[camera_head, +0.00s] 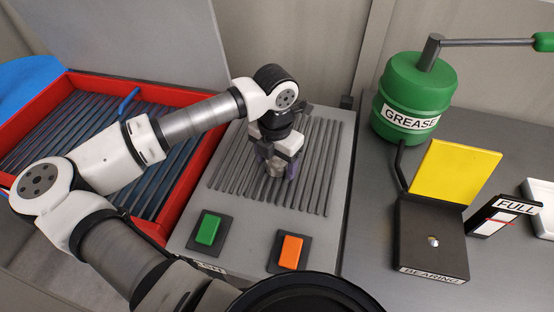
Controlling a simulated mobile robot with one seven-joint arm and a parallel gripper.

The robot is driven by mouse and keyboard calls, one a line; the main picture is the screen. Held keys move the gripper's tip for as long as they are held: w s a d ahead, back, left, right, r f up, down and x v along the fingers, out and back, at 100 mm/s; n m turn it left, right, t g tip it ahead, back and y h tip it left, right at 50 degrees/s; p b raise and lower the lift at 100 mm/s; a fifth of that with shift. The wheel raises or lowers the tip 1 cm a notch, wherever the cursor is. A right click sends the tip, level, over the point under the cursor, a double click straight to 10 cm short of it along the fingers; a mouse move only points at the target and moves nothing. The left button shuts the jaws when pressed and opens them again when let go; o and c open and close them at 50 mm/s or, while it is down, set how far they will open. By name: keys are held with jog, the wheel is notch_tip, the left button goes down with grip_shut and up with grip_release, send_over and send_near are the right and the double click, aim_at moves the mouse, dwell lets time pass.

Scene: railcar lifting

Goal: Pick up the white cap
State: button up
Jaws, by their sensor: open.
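My gripper (276,172) points down over the grey ridged panel (325,190), close above its middle. Its fingers are apart, one on each side of a small pale grey round shape low between them. I cannot tell if this shape is the white cap or part of my gripper. No other white cap is clearly visible. The fingers and my wrist hide the panel right under them, so I cannot tell if anything touches.
A green button (208,229) and an orange button (290,251) sit at the panel's front. A red-rimmed bin (75,78) is left. Right are a green grease drum (412,95), a black bearing box (432,240) with yellow lid, a "FULL" gauge (500,214) and a cut-off white object (541,204).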

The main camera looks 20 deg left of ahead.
jog(key=c, duration=1)
jog(key=shift+c, duration=0.3)
jog(key=shift+r, duration=0.1)
